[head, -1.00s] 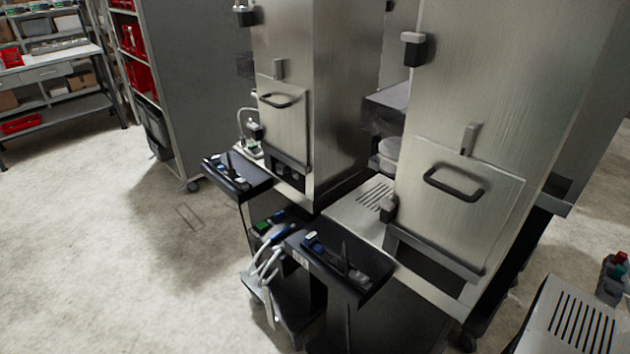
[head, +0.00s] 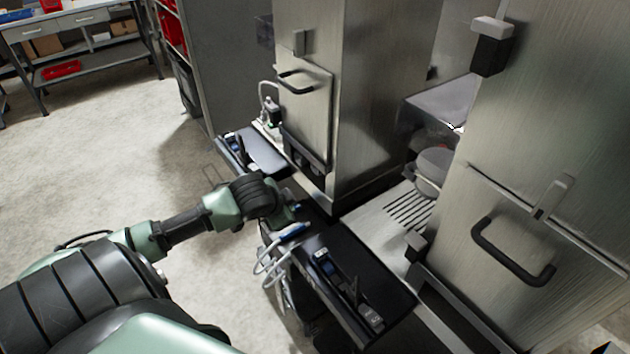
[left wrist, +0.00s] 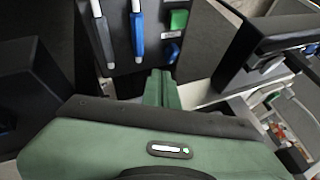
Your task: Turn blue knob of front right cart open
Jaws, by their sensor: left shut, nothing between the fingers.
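My left gripper (left wrist: 158,88) shows in the left wrist view with its green fingers together and empty. Just beyond the fingertips lies a small blue part (left wrist: 172,53), possibly the blue knob; I cannot tell for sure. Beside it are a green block (left wrist: 178,20) and a white handle with a blue grip (left wrist: 137,35). My right gripper is not in view.
A black shelf (head: 375,270) with small devices juts out near the gripper; another shelf (head: 265,155) is behind it. Steel dispensers (head: 385,90) with handles stand to the right. White cables (head: 268,265) hang at the cart's front. Open floor (head: 100,170) lies left.

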